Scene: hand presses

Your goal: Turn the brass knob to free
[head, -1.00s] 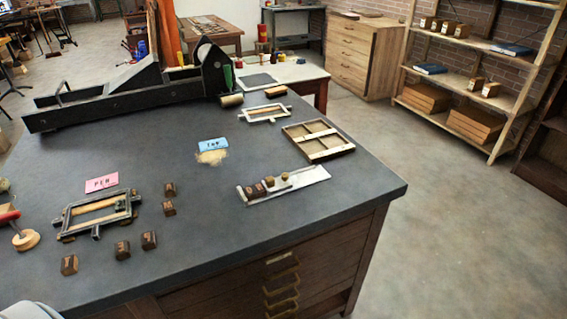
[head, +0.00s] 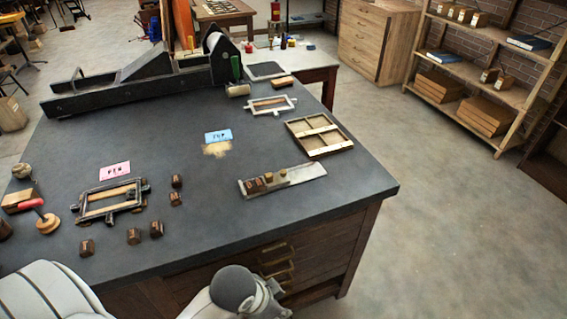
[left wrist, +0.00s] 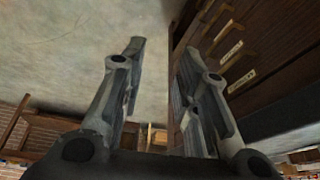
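I cannot pick out a brass knob for certain in either view. A black press (head: 150,80) with a long bed and a roller stands along the back of the dark worktable (head: 330,215). A dark metal frame (head: 85,207) lies by a pink card (head: 115,171) at the left, and a pale frame (head: 270,105) lies near the back right. My left gripper (left wrist: 160,58) is open and empty in the left wrist view, beside the drawer front and above the floor. White links of my arms show at the bottom of the head view. My right gripper is not in view.
Several small dark blocks (head: 134,236) lie around the dark frame. A metal tray (head: 310,177) with blocks and a wooden divided frame (head: 320,137) lie at the right. The front middle of the tabletop is clear.

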